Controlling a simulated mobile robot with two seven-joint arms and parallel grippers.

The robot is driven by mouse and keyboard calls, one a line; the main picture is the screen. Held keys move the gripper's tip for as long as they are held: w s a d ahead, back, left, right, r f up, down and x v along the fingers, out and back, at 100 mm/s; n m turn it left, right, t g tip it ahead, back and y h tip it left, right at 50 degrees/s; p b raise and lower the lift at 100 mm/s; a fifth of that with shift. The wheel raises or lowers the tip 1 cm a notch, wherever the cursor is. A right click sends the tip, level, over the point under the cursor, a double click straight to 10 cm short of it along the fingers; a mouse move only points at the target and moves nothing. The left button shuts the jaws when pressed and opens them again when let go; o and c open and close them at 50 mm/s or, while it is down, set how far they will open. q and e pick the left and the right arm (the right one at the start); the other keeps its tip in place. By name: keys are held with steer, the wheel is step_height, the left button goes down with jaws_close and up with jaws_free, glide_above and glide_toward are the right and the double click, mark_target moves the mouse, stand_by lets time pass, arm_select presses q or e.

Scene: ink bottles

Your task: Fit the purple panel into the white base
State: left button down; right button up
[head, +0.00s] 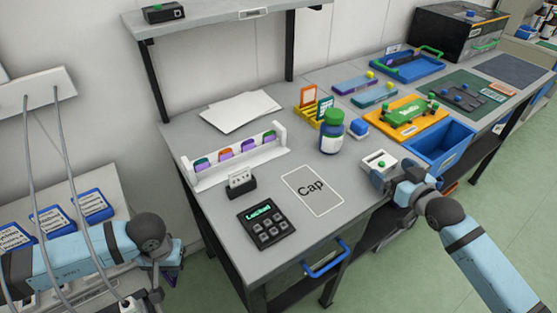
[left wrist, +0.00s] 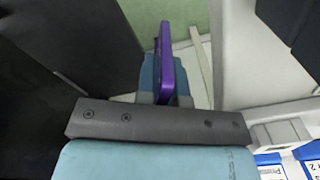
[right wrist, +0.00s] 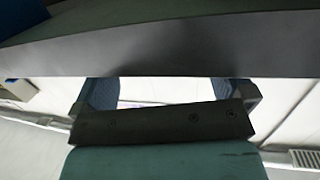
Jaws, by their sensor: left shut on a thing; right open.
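My left gripper (head: 168,270) is shut on the purple panel, low beside the left end of the workbench. The purple panel (left wrist: 166,60) stands edge-on between the fingers in the left wrist view; only a dark sliver (head: 173,281) of it shows in the head view. A small white block (head: 378,160) with a dark slot-like mark and a green spot sits at the bench's front edge; I cannot tell whether it is the white base. My right gripper (head: 378,182) is beside that block at the bench edge. In the right wrist view its fingers (right wrist: 165,92) are apart and empty.
A side table (head: 95,180) with blue-framed labels stands at left. The bench edge is close above my right gripper.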

mark_target(388, 168)
steer(key=shift+x, duration=1.75)
steer(key=shift+s, duration=0.1)
steer(key=c, duration=0.7)
steer(key=o, duration=0.7)
